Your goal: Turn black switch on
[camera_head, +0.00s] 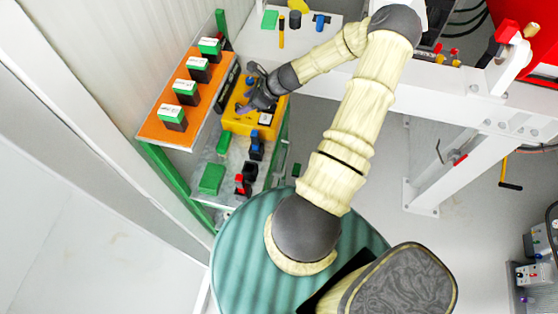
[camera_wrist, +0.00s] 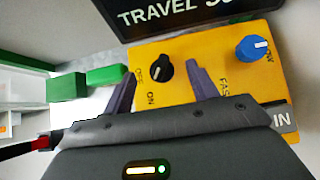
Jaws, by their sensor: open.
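The black switch (camera_wrist: 158,71) is a small round knob on the sloping face of a yellow box (camera_wrist: 215,62). The OFF and ON labels are printed on its left and lower-left side in the wrist view. A small light mark shows on the knob, but I cannot tell its setting for sure. My gripper (camera_wrist: 160,75) is open, with one finger on each side of the knob; I cannot tell if either touches it. In the head view my gripper (camera_head: 245,89) is over the yellow box (camera_head: 248,122) and hides the black switch.
A blue knob (camera_wrist: 252,48) sits right of the fingers on the same box. A dark TRAVEL sign (camera_wrist: 180,14) stands just behind it. Green blocks (camera_wrist: 66,87) lie to the left.

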